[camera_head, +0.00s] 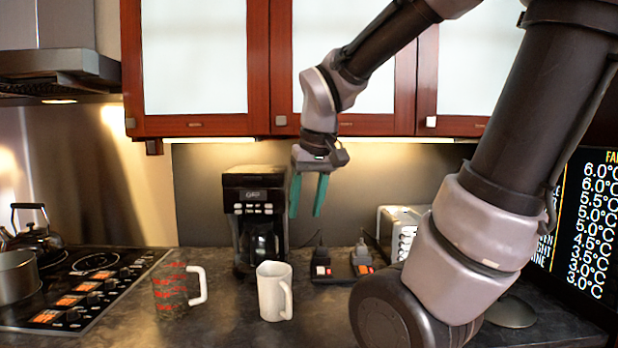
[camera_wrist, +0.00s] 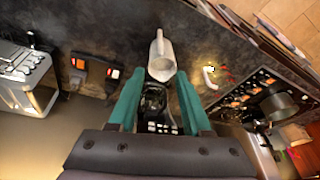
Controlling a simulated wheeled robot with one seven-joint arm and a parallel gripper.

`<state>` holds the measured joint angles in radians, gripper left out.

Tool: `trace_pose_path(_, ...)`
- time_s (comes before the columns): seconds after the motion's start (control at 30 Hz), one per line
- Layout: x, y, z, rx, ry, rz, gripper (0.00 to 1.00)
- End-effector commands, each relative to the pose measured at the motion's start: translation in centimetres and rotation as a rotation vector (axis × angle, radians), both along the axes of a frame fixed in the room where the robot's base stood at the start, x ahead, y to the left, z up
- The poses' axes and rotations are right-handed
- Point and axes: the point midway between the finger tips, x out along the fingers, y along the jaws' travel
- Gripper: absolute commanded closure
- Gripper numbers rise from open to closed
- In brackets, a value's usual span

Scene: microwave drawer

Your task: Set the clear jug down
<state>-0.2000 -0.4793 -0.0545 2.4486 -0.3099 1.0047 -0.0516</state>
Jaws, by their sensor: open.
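The clear jug (camera_head: 171,291), see-through with red markings and a white handle, stands upright on the dark counter (camera_head: 225,325), right of the stove. Its white handle also shows in the wrist view (camera_wrist: 209,77), right of centre, while its clear body is hard to make out there. My gripper (camera_head: 306,205) has green fingers, is open and empty, and hangs pointing down above the counter. It is higher than the jug and to its right, well apart from it. In the wrist view the open fingers (camera_wrist: 160,88) have nothing held between them.
A white mug (camera_head: 273,291) stands right of the jug. A black coffee maker (camera_head: 255,215) stands behind it, near my gripper. Power sockets (camera_head: 342,265) and a toaster (camera_head: 398,230) are further right. A stove (camera_head: 80,290) with a pot (camera_head: 17,275) is left. Cabinets (camera_head: 195,60) hang above.

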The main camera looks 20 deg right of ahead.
Motion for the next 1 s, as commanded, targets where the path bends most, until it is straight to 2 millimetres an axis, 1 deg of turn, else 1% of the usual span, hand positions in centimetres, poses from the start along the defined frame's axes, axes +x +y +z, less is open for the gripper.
trace_pose_path(0.03, -0.6, -0.2, 1.3, 0.053, -0.056, -0.057, 0.51)
trace_pose_path(0.1, -1.2, 0.0, 2.7, 0.123, -0.119, -0.123, 0.51)
trace_pose_path(0.2, -1.9, 0.2, 4.3, 0.200, -0.194, -0.196, 0.51)
trace_pose_path(0.3, -2.3, 0.3, 5.4, 0.248, -0.243, -0.241, 0.51)
trace_pose_path(0.47, -2.5, 0.5, 6.0, 0.278, -0.270, -0.267, 0.51)
trace_pose_path(1.0, -2.5, 0.5, 6.0, 0.277, -0.269, -0.265, 0.51)
